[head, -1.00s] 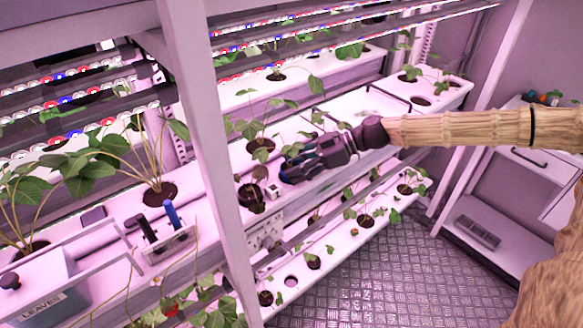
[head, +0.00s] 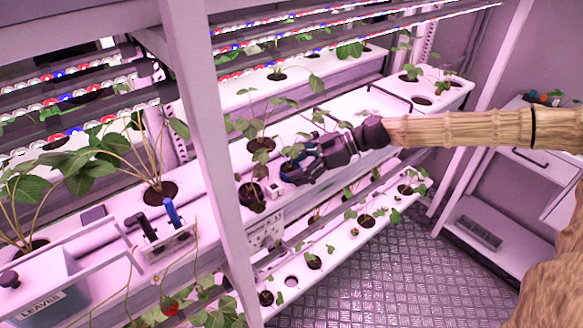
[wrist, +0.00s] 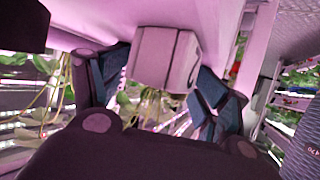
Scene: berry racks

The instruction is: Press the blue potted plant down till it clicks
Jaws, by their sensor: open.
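The blue pot cannot be made out in the wrist view.
A dark pot (head: 252,195) and a small white block (head: 274,188) are left of the gripper. A white post (head: 205,150) stands in front of the rack. A lower planter row (head: 340,238) runs below. The patterned floor (head: 420,280) is clear.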

